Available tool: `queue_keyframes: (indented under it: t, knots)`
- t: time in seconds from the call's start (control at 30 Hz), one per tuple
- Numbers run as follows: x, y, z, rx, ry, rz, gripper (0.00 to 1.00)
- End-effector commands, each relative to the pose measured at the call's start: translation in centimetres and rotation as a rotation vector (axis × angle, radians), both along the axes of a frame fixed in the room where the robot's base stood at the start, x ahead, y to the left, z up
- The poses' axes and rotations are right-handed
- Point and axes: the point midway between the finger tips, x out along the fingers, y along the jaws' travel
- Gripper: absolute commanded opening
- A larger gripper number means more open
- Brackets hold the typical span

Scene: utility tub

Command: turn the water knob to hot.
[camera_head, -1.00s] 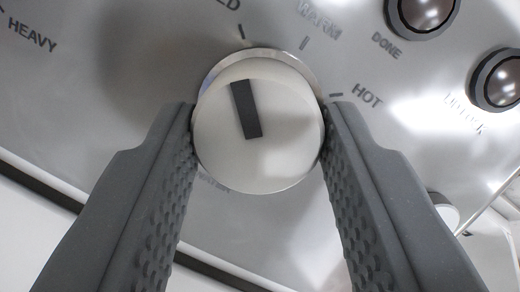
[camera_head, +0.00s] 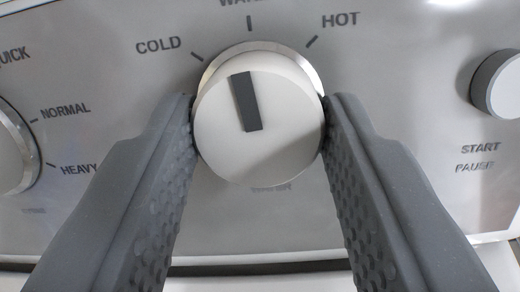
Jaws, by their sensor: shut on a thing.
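The white water knob (camera_head: 275,145) with a dark grey pointer mark (camera_head: 245,101) is in the middle of the view. Its mark points up and slightly left, near the WARM tick (camera_head: 249,22) and a little to its COLD side. The COLD label (camera_head: 158,46) is at upper left and the HOT label (camera_head: 341,20) at upper right. My gripper (camera_head: 260,122) is shut on the knob, one grey finger on each side. The WARM label is cut off by the top edge, and the label under the knob is partly hidden.
Another knob (camera_head: 10,150) with NORMAL and HEAVY labels sits at the left edge. A white START/PAUSE knob (camera_head: 500,84) is at the right. The grey panel (camera_head: 400,90) is bare between the HOT label and that knob.

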Motion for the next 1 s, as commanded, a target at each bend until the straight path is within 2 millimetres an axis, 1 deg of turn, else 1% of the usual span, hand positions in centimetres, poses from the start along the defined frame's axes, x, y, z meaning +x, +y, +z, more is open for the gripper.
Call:
queue_keyframes:
  t: [0.03,0.1,0.7,1.0]
  knots:
    - [0.14,0.16,0.8,0.037,-0.017,-0.02,0.14]
    - [0.16,0.12,0.88,0.093,-0.03,-0.055,0.14]
    - [0.2,-0.06,0.62,0.554,-0.121,-0.336,0.14]
    - [0.2,-0.23,0.57,0.697,-0.153,-0.426,0.14]
